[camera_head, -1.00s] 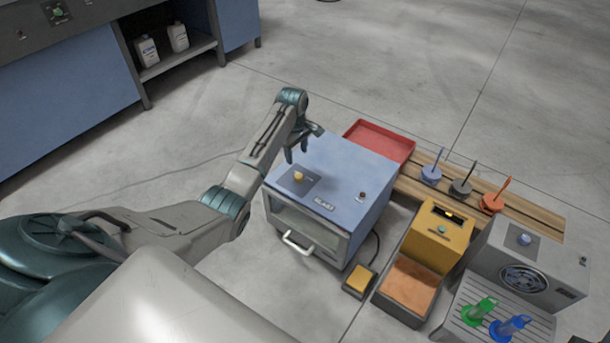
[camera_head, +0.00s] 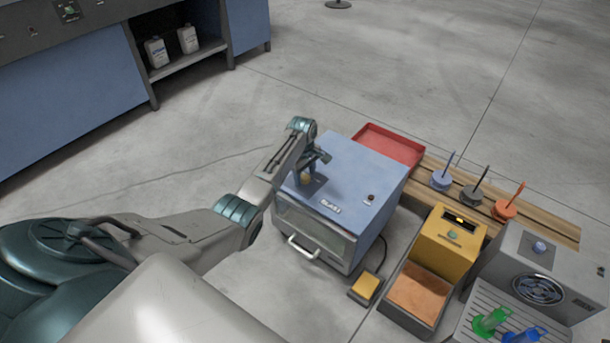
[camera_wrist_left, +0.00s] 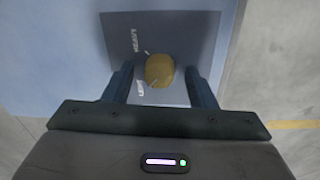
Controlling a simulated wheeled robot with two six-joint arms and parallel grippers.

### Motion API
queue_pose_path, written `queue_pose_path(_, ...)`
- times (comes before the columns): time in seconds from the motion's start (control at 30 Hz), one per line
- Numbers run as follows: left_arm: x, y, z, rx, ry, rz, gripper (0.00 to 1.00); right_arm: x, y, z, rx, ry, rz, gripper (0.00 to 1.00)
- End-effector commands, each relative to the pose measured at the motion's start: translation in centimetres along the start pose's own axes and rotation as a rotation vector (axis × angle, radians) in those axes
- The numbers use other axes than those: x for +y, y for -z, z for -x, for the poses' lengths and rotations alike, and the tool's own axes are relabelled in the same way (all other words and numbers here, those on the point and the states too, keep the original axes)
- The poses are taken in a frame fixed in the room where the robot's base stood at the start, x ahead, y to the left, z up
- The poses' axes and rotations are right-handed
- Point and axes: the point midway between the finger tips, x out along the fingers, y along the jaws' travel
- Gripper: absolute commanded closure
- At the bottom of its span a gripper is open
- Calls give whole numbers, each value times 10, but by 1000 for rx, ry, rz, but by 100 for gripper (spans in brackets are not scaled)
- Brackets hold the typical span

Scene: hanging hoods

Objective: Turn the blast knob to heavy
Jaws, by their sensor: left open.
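The blast cabinet (camera_head: 360,175) is a blue box with a "BLAST" label and a front window with a handle. Its yellow blast knob (camera_head: 306,179) sits on a dark plate on the top. In the left wrist view the knob (camera_wrist_left: 159,70) lies between the two fingers, with "HEAVY" and "LIGHT" lettering on the plate to its left; a light pointer mark shows near its lower left, towards "LIGHT". My left gripper (camera_wrist_left: 161,85) is open around the knob, with gaps visible on both sides. In the head view my left gripper (camera_head: 312,170) is over the knob and partly hides it. My right gripper is not in view.
A red tray (camera_head: 390,145) lies behind the cabinet. A yellow box (camera_head: 448,240), a grey fan unit (camera_head: 540,260) and a wooden rack (camera_head: 540,228) with discs stand to the right. A yellow pedal (camera_head: 366,287) sits in front on the floor.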

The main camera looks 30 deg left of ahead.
Motion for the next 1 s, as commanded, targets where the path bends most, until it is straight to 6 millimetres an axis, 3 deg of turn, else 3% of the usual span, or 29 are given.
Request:
queue_pose_path(0.1, 0, 0, 0, 0, 0, 0, 49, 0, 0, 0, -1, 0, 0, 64)
queue_pose_path(0.33, 0, 0, 0, 0, 0, 0, 93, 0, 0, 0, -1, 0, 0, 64)
queue_pose_path(0.67, 0, 0, 2, -3, 1, -39, 93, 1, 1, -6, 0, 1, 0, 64)
queue_pose_path(1.0, 0, 0, 3, -13, 3, -217, 93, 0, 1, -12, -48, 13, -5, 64)
